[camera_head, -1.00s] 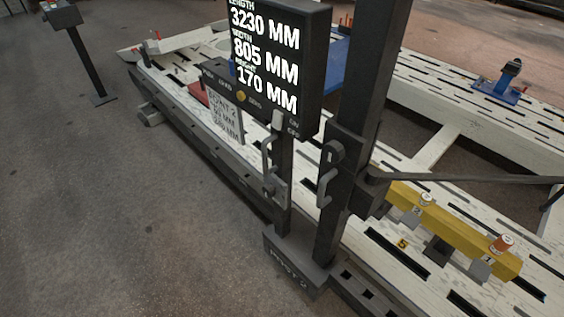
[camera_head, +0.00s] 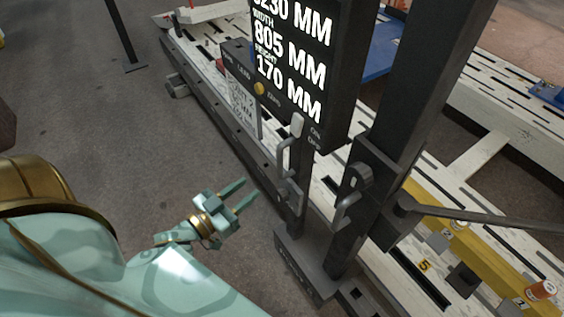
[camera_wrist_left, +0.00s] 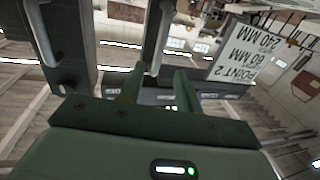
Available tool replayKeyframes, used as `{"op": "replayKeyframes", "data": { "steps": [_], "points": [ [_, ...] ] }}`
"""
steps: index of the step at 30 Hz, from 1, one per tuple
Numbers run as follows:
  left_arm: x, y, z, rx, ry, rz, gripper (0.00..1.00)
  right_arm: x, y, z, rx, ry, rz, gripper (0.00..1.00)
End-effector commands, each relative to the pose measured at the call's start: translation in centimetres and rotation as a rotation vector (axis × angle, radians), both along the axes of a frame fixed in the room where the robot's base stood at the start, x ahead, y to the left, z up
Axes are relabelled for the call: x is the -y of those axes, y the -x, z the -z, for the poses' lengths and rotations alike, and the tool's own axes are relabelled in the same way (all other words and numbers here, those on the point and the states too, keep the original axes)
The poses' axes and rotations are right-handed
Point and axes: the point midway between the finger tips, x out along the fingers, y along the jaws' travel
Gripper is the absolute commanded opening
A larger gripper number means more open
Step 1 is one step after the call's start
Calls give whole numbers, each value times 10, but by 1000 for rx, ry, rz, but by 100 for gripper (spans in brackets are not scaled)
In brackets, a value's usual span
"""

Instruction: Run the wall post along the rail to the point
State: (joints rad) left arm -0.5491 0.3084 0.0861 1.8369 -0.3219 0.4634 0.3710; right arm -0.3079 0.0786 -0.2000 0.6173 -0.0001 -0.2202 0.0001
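The wall post (camera_head: 425,85) is a tall dark upright on a foot (camera_head: 305,270) at the bench edge. A display reading 805 and 170 MM (camera_head: 318,50) stands beside it on a thinner stem. A grey handle (camera_head: 283,160) is on the stem side, another (camera_head: 349,200) on the post. The dark rail (camera_head: 215,130) runs along the bench side. My left gripper (camera_head: 246,192) is open and empty, left of the stem and apart from the handles. In the left wrist view its fingers (camera_wrist_left: 158,82) are spread, with a grey bar (camera_wrist_left: 155,40) beyond them. My right gripper is out of view.
A yellow beam (camera_head: 480,255) lies on the slotted bench (camera_head: 440,185). A dark rod (camera_head: 480,217) extends right from the post.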

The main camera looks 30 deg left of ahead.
Motion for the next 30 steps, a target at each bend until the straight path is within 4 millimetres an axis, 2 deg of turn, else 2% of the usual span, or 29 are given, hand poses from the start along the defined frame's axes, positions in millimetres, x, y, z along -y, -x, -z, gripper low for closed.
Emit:
{"op": "replayKeyframes", "data": {
  "steps": [3, 9, 15, 20, 27, 28, 30],
  "points": [
    [6, -32, 1, 3, -1, 1, 34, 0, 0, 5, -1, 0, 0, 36],
    [16, -80, 1, 1, -2, 0, 34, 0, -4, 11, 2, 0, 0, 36],
    [22, -111, 2, -1, -1, -1, 34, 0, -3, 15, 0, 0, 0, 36],
    [24, -120, 1, -3, -2, -1, 34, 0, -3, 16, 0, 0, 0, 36],
    [24, -121, 1, -3, -2, -1, 34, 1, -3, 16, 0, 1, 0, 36],
    [24, -121, 1, -3, -2, -1, 31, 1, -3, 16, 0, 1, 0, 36],
    [24, -121, 1, -3, -2, -1, 12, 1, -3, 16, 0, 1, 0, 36]
  ]
}}
